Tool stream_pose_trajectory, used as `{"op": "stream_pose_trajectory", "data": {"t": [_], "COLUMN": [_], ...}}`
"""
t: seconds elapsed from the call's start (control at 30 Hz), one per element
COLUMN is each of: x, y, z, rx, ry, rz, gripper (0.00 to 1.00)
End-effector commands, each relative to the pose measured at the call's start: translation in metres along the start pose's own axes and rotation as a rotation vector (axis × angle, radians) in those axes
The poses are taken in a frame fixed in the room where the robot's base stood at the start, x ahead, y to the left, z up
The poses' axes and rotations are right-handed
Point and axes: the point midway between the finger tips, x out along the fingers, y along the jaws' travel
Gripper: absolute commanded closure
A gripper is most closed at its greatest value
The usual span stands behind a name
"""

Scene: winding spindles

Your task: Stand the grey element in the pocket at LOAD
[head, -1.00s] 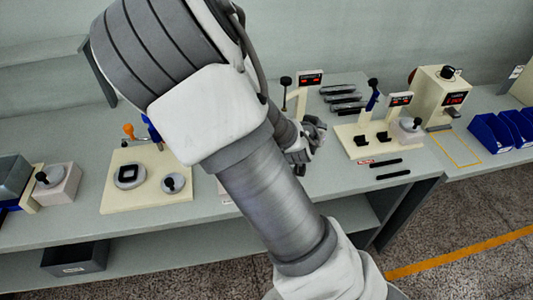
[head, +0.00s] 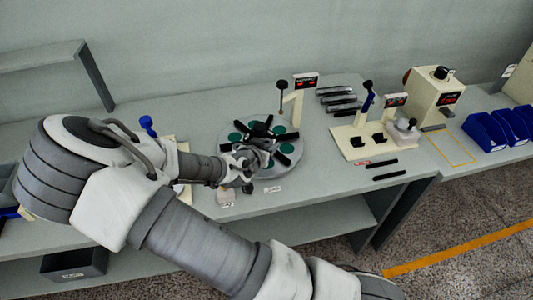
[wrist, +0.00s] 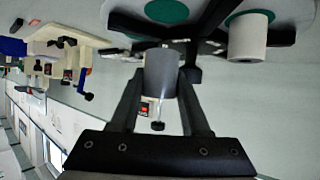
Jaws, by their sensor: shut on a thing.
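My gripper (wrist: 160,80) is shut on a grey cylindrical element (wrist: 162,72), held between the two fingers in the wrist view. In the head view my gripper (head: 243,165) is over the front left of a round grey turntable (head: 298,163), which has green pockets (head: 287,147) and a black spoked hub. The turntable is at the top of the wrist view, which looks upside down. The held element appears close to its black spokes; I cannot tell whether it touches. A second, pale cylinder (wrist: 247,38) stands at a green pocket. No LOAD marking is readable.
A display post (head: 296,95) stands behind the turntable. Several dark bars (head: 340,98) lie behind it, right of the post. A cream fixture (head: 360,140) with a blue lever stands to the right. Small white labels (head: 272,189) are on the table's front.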

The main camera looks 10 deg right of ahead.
Motion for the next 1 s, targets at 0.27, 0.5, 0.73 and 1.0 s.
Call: {"op": "stream_pose_trajectory", "data": {"t": [0.27, 0.5, 0.73, 1.0], "x": [0.015, 0.019, 0.021, 0.021], "y": [-0.001, -0.001, -0.001, -0.001], "z": [0.027, 0.036, 0.038, 0.038], "rx": [-0.003, 0.001, 0.001, 0.000], "ry": [0.001, 0.001, 0.000, 0.001], "rz": [0.001, 0.000, 0.000, -0.001], "gripper": [1.00, 1.00, 1.00, 0.24]}}
